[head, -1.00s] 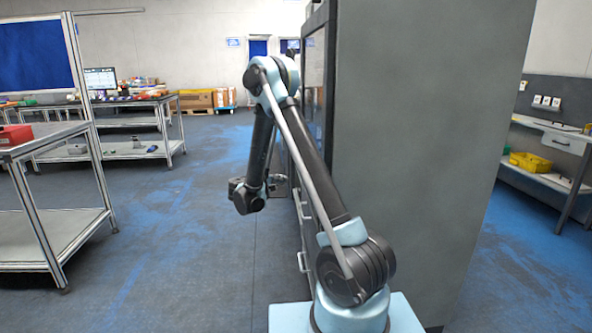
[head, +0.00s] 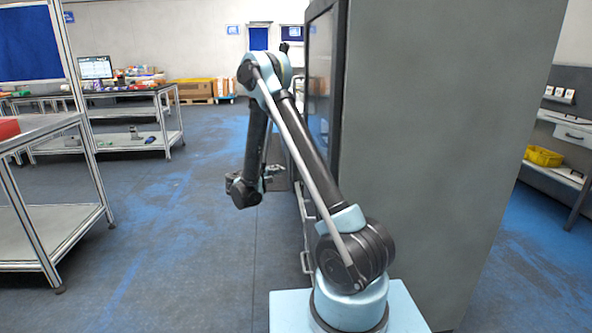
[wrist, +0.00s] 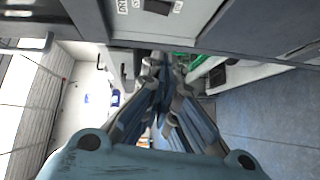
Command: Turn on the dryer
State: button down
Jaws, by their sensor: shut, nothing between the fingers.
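A tall grey cabinet (head: 430,150), which looks like the dryer, stands right beside my arm in the head view. Its dark front faces left and shows only at a steep angle. In the wrist view a dark panel (wrist: 235,20) runs along the top edge. My gripper (wrist: 166,62) is shut and empty, below and apart from this part in the picture. In the head view my gripper is small and partly hidden by my arm.
A metal-framed table (head: 45,195) stands at left, with another workbench (head: 110,120) behind it. A side bench (head: 555,165) with a yellow bin (head: 543,156) is at right. Blue-stained floor (head: 180,240) lies open between the left table and the cabinet.

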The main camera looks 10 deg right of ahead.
jog(key=s+d+x, duration=0.2)
jog(key=x, duration=1.1)
